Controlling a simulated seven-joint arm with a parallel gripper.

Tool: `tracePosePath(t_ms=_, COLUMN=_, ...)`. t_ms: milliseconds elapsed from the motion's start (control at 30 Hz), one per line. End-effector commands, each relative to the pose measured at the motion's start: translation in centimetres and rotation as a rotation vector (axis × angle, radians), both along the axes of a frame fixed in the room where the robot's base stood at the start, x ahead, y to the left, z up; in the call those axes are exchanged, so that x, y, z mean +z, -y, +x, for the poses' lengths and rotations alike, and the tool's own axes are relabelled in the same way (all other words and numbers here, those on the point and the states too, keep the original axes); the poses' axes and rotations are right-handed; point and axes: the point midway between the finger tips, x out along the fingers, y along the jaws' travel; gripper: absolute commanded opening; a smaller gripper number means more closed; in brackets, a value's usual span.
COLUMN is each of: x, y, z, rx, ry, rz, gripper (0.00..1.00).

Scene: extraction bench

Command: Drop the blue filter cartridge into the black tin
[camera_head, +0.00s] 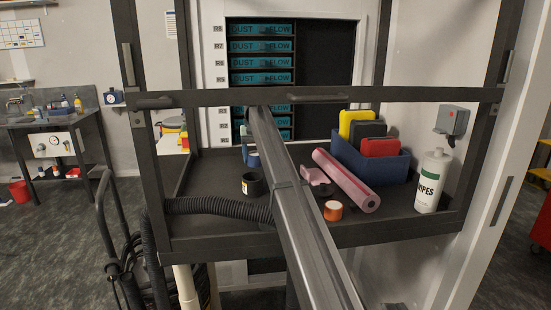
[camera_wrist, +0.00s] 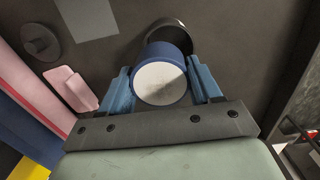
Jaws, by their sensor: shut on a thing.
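The blue filter cartridge (camera_wrist: 174,47) is a blue cylinder with a pale round end facing the camera in the wrist view. My gripper (camera_wrist: 163,84) is shut on it, with a blue finger against each side. The black tin (camera_head: 252,188) stands open on the dark bench, left of my arm in the head view. In the wrist view the dark rim of the tin (camera_wrist: 168,22) shows just beyond the cartridge, which hides much of it. In the head view a blue piece of the cartridge (camera_head: 253,160) shows above and behind the tin, and my arm partly hides the gripper.
Right of my arm lie a pink block (camera_head: 314,176), a pink roll (camera_head: 346,181) and an orange tape roll (camera_head: 333,211). A blue bin (camera_head: 372,168) of cases and a wipes bottle (camera_head: 432,181) stand farther right. A frame bar (camera_head: 210,98) crosses the front above the bench.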

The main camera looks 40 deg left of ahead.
Motion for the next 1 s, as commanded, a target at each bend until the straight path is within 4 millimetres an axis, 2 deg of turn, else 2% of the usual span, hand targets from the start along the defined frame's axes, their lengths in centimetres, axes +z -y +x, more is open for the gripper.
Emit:
tracePosePath(t_ms=200, x=0.1, y=-1.1, z=-0.5, rx=0.014, ry=0.0, rz=0.0, gripper=0.19)
tracePosePath(t_ms=667, x=0.0, y=-1.0, z=-0.6, rx=0.017, ry=-0.002, rz=0.002, gripper=0.19)
tracePosePath(t_ms=1000, x=-1.1, y=-1.0, z=-0.6, rx=0.017, ry=-0.003, rz=0.001, gripper=0.19)
